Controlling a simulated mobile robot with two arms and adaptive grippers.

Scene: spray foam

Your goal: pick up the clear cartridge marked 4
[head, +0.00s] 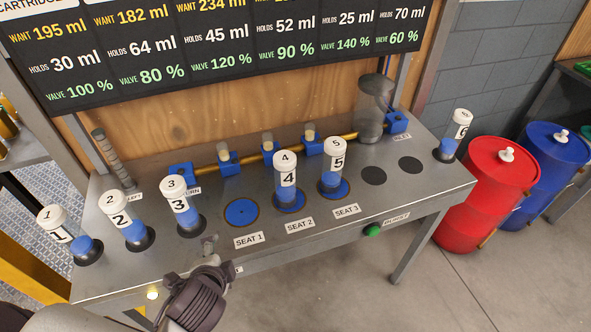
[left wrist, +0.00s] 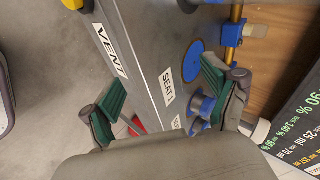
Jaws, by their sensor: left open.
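The clear cartridge marked 4 (head: 287,182) stands upright at seat 2, with a white cap and blue liquid in its lower part. My left gripper (head: 198,292) is low at the bench's front edge, left of and nearer than the cartridge, not touching it. In the left wrist view its green-padded fingers (left wrist: 160,80) are spread and empty. A blue-filled cartridge, apparently 4, shows there partly hidden behind the right finger (left wrist: 201,106). Seat 1 (head: 241,213) is an empty blue disc. My right gripper is not in view.
Cartridge 5 (head: 334,168) stands close right of 4 at seat 3. Cartridges 3 (head: 180,207), 2 (head: 126,220) and 1 (head: 69,235) stand at left; 6 (head: 454,136) is at far right. A brass pipe with blue fittings (head: 229,162) runs behind. Two dark holders (head: 373,176) are empty.

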